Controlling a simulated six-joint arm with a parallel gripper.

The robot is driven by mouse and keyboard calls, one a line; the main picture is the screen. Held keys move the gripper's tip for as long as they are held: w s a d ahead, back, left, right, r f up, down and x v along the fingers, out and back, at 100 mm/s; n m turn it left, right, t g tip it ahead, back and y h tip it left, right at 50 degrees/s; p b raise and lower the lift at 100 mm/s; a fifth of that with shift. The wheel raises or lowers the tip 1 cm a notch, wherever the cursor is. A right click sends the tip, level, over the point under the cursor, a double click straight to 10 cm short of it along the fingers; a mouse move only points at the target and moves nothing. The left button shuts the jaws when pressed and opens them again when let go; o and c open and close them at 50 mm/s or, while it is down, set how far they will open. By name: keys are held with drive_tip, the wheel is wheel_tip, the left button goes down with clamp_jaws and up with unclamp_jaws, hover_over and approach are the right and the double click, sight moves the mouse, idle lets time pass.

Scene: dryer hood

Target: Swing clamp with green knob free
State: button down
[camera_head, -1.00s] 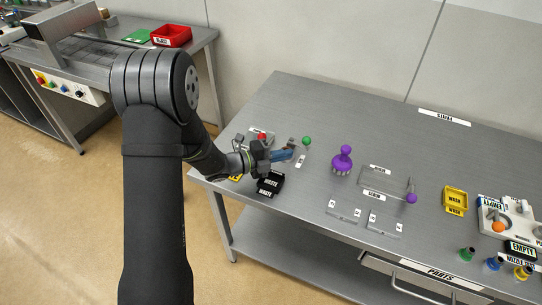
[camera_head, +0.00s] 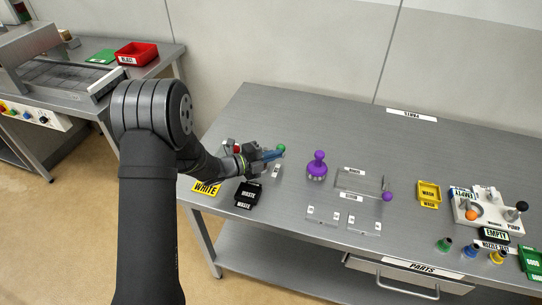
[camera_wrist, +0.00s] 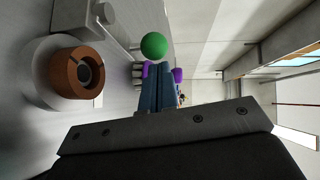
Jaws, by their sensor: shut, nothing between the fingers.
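The green knob (camera_head: 281,147) of the clamp shows just beyond my fingertips in the head view. In the wrist view the green knob (camera_wrist: 154,45) is a round ball just past and beside the finger tips, with no clear contact visible. My gripper (camera_head: 273,155) has blue fingers, pressed together and empty; they also show in the wrist view (camera_wrist: 158,88). The clamp's body is mostly hidden behind my gripper in the head view. A red knob (camera_head: 236,149) sits left of the green one.
A copper-brown ring on a white round base (camera_wrist: 76,73) is close by in the wrist view. A purple brush-like thing (camera_head: 317,166) stands to the right. A black waste tray (camera_head: 248,194) lies in front.

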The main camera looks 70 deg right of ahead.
drive_tip(key=shift+s+d, duration=0.35)
drive_tip(key=shift+s, duration=0.05)
